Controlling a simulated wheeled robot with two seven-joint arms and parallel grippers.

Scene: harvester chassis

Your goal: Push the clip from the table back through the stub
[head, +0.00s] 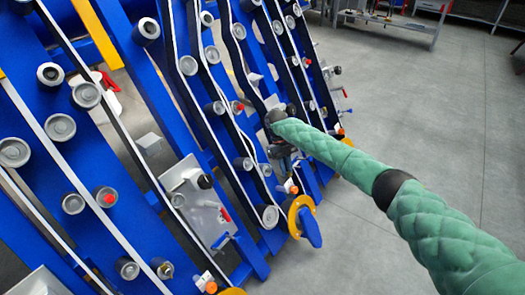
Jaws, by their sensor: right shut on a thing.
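My right arm comes in from the right in a green quilted sleeve and reaches the blue harvester chassis (115,160). My right gripper (284,156) is small, dark and partly hidden at the end of that arm, close against the chassis. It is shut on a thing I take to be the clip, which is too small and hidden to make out. Several round grey stubs stand out from the blue beams, some with red tips, such as one stub (105,197) at the lower left. I cannot tell which stub is the task's. My left gripper is not in view.
A grey plate (196,205) with a black knob and small red and blue parts sits on the chassis. A yellow ring with a blue handle (305,222) sticks out at the lower right edge. A metal table (388,20) stands at the back. The grey floor (430,120) at right is clear.

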